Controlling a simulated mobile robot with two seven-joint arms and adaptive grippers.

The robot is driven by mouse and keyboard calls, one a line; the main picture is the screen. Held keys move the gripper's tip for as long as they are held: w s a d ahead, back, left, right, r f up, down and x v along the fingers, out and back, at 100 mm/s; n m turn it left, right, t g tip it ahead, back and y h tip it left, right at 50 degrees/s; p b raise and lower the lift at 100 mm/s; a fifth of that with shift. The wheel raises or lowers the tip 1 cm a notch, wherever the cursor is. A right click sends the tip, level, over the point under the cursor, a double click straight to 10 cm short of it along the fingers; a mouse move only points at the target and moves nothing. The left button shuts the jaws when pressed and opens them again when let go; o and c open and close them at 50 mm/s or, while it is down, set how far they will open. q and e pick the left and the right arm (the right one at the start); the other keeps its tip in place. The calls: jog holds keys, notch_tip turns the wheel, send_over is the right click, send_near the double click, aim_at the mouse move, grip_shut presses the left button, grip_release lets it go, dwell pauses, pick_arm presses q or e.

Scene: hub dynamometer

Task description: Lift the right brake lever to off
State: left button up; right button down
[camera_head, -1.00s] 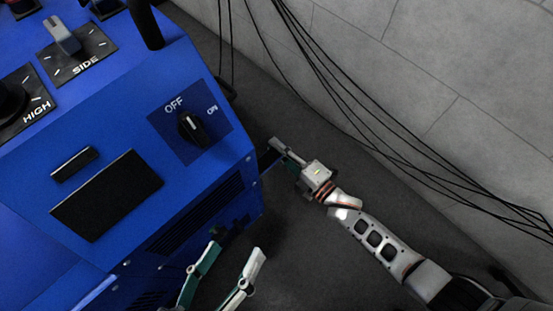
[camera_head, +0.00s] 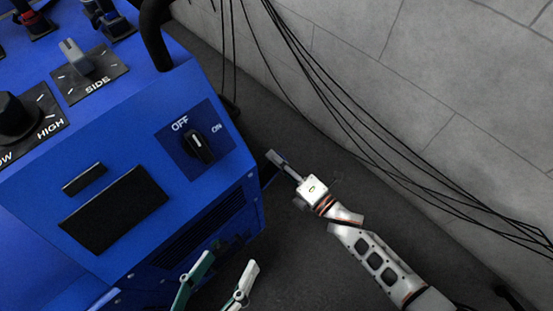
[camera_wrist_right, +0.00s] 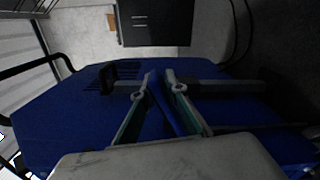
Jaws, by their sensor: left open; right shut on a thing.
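My right gripper (camera_head: 280,165) is at the right side of the blue machine (camera_head: 110,170), low beside its lower edge, and is shut on what I take to be the right brake lever. The lever is mostly hidden at the fingers in the head view. In the right wrist view my right gripper's fingertips (camera_wrist_right: 160,75) are close together, and a grey bar (camera_wrist_right: 220,87) runs across at the fingers. The lever's off position cannot be read. My left gripper (camera_head: 222,270) is open and empty at the bottom of the head view, in front of the machine.
The machine's top carries an OFF/ON knob (camera_head: 199,147), a SIDE switch (camera_head: 76,57), a HIGH/LOW knob (camera_head: 14,118) and a dark display (camera_head: 113,208). Black cables (camera_head: 350,140) hang along the grey wall (camera_head: 440,80). Dark floor lies between machine and wall.

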jog(key=shift+a+r, duration=0.3)
jog(key=c, duration=2.1)
grip_release()
jog(key=shift+c, duration=0.2)
jog(key=shift+f, duration=0.1)
jog(key=shift+d, duration=0.1)
jog(key=shift+s+d+f, duration=0.15)
jog(key=shift+s+d, duration=0.3)
jog(key=v, duration=1)
jog(key=shift+s+d, duration=0.2)
jog(key=shift+s, duration=0.1)
